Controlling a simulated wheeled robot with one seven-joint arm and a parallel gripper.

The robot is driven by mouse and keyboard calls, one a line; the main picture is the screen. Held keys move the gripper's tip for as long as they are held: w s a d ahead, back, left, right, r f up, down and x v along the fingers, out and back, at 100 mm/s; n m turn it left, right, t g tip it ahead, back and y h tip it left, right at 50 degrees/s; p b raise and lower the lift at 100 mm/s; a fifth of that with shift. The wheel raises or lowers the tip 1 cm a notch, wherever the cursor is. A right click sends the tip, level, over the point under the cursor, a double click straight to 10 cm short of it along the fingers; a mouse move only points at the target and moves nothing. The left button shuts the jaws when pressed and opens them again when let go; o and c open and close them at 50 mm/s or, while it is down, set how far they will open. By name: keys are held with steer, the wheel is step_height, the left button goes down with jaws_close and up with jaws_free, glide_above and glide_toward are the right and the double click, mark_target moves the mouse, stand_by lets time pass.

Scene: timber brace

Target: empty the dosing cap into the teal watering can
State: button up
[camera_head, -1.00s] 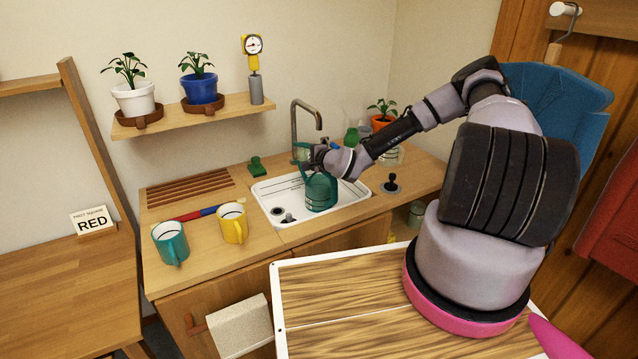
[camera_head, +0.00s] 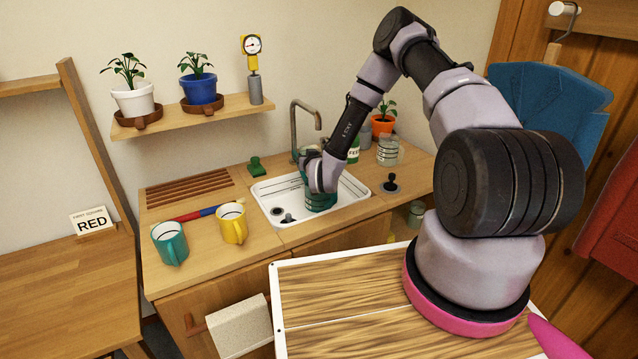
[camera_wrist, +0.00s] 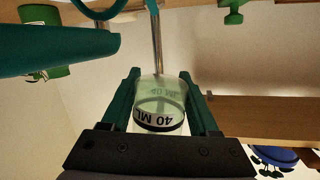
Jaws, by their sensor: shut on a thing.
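The teal watering can (camera_head: 320,201) stands in the white sink, partly hidden behind my wrist. My gripper (camera_wrist: 160,92) is shut on the dosing cap (camera_wrist: 160,98), a clear, pale green cup with a black band and "40 ML" on it. The wrist picture is upside down, with the shelf plant hanging downward. Large teal parts, probably of the can, show at the left of that view (camera_wrist: 55,50), close to the cap. In the head view my gripper is over the can, and the cap is hidden. I cannot tell whether liquid is in the cap or flowing out.
The tap (camera_head: 305,125) rises right behind the can. A green feed bottle (camera_head: 353,150) and a clear jar (camera_head: 388,151) stand right of the sink. Teal (camera_head: 170,243) and yellow (camera_head: 232,223) mugs stand at the left. A plant shelf (camera_head: 195,117) hangs above.

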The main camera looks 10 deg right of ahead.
steer(key=shift+w+d+f+n, duration=0.15)
steer(key=shift+d+n, duration=0.15)
steer(key=shift+n, duration=0.5)
steer(key=shift+r, duration=1.5)
